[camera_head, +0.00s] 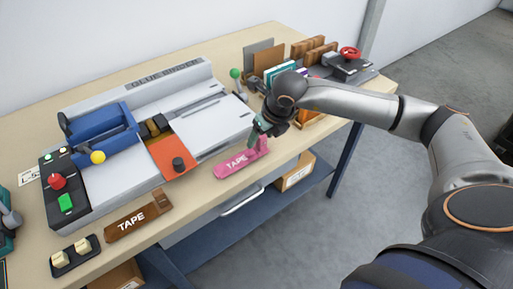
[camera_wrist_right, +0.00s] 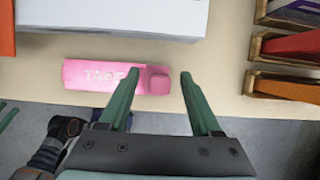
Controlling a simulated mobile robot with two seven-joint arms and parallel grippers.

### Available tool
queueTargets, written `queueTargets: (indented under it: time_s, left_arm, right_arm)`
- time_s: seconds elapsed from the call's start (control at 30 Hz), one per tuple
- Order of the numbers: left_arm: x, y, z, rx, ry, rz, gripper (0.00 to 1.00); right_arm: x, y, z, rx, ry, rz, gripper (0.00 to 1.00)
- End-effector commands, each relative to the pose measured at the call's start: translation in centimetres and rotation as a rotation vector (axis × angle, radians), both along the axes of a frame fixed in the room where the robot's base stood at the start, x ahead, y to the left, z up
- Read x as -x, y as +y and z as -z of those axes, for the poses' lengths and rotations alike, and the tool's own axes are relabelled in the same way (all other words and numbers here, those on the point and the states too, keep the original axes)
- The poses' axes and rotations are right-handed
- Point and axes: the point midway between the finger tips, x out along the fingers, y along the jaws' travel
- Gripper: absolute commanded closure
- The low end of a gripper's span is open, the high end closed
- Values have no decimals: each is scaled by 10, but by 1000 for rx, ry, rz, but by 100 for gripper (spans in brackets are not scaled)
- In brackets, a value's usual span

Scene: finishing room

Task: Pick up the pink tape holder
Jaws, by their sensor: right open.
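The pink tape holder (camera_head: 238,161), marked TAPE, lies on the table's front edge in the head view, right of the brown tape holder. In the right wrist view the pink tape holder (camera_wrist_right: 98,76) lies lengthwise, with its raised block end between my right gripper's fingers. My right gripper (camera_head: 262,132) is over this right end in the head view; in the wrist view its green fingers (camera_wrist_right: 159,76) are open, one on each side of the block. I cannot tell how far down the fingertips reach.
A brown tape holder (camera_head: 139,217) lies at the front edge. A grey and white machine (camera_head: 206,113) with a blue clamp and orange plate stands behind. A green-topped lever (camera_head: 235,73) and wooden racks (camera_head: 313,48) stand near my right arm. A cardboard box (camera_head: 296,174) is on the lower shelf.

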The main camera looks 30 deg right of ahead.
Motion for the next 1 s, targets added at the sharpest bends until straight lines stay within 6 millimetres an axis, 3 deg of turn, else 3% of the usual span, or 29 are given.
queueTargets:
  time_s: [0.13,0.7,1.0]
  left_arm:
    - [1,0,1,0,4,0,50]
    - [3,0,2,-1,10,0,50]
    - [3,0,2,-1,10,-1,50]
  right_arm:
    - [0,0,0,0,0,0,36]
    - [0,0,0,0,1,0,100]
    - [0,0,-1,0,0,0,100]
